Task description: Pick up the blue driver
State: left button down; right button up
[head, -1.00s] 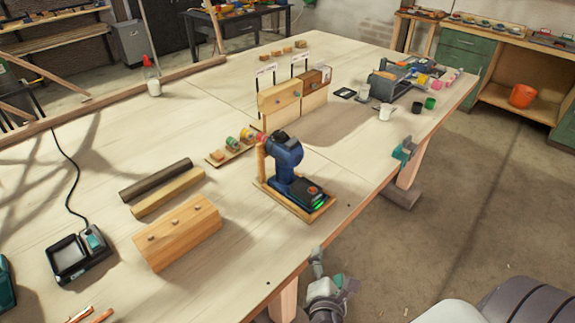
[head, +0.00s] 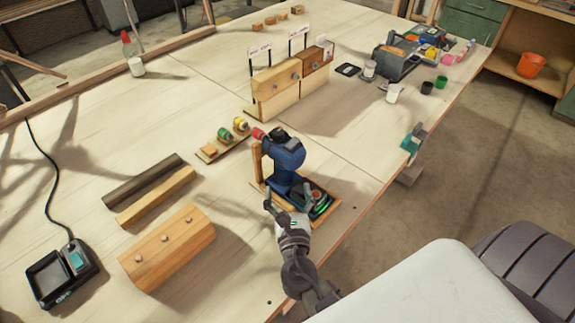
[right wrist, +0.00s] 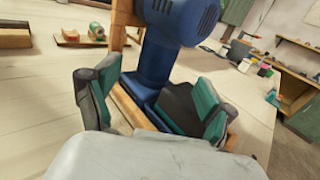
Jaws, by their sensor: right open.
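The blue driver (head: 284,160) stands upright on a small wooden stand (head: 326,216) near the table's front edge, its reddish nose pointing left. A green light shows on its base. My right gripper (head: 290,205) is open at the near side of the driver. In the right wrist view the driver's blue handle (right wrist: 155,62) rises between and beyond the two teal-padded fingers of the gripper (right wrist: 155,100). I cannot tell whether either finger touches it. The driver's top is cut off in that view. My left gripper is not in view.
A wooden block with pegs (head: 167,246) and two bars (head: 155,195) lie left of the driver. A charger (head: 62,272) sits at far left. Wooden blocks with signs (head: 290,85) stand behind. A teal clamp (head: 413,137) grips the table's right edge.

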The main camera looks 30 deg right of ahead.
aim_at(285, 175)
jog(key=shift+w+d, duration=0.25)
jog(key=shift+w, duration=0.3)
jog(key=shift+w+d+f, duration=0.1)
jog(key=shift+w, duration=0.2)
jog(key=p+x, duration=0.2)
jog(key=x, duration=0.2)
jog(key=shift+w, duration=0.2)
jog(key=shift+w+d, duration=0.15)
jog(key=shift+w, duration=0.2)
jog(key=shift+s, duration=0.1)
jog(key=shift+c, duration=1.5)
grip_shut()
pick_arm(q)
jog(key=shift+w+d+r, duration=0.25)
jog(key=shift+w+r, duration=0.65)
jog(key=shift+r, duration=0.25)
